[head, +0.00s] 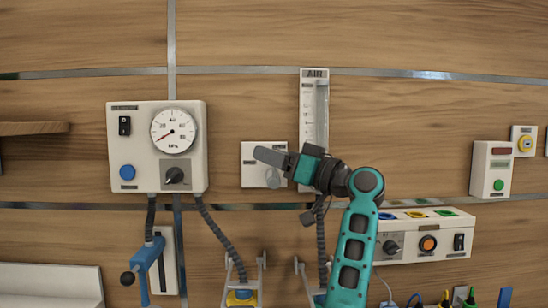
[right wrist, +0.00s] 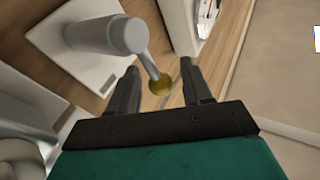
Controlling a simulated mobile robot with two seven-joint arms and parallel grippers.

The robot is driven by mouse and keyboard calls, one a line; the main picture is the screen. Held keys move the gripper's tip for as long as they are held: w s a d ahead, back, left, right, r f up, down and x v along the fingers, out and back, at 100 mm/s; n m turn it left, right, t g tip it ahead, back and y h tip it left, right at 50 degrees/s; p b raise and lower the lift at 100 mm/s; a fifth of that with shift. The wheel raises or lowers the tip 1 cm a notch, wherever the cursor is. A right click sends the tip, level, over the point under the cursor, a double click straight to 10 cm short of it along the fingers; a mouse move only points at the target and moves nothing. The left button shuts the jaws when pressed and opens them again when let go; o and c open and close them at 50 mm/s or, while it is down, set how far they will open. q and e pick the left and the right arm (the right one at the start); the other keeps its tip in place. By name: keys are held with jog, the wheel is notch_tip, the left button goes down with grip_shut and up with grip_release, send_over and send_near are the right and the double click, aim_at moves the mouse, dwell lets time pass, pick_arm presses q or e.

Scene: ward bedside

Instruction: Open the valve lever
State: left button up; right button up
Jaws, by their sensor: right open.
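The valve's white wall plate (head: 248,174) is right of the gauge box, partly behind my right gripper (head: 268,156). Its grey round hub (head: 272,178) shows just below the fingers. In the right wrist view the hub (right wrist: 122,35) stands out from the plate (right wrist: 65,50). The lever is hidden in the head view. My left gripper is not in view.
The gauge box (head: 190,140) is to the left, with a blue crank-like handle (head: 147,262) below it. The AIR flow panel (head: 314,110) is close behind my right wrist. A socket strip (head: 440,236) is at the right. Hoses hang below.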

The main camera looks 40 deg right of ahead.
pick_arm(q)
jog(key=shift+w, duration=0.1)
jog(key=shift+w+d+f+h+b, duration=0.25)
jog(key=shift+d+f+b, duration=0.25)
jog(key=shift+b, duration=0.75)
pick_arm(e)
jog(key=v, duration=1.3)
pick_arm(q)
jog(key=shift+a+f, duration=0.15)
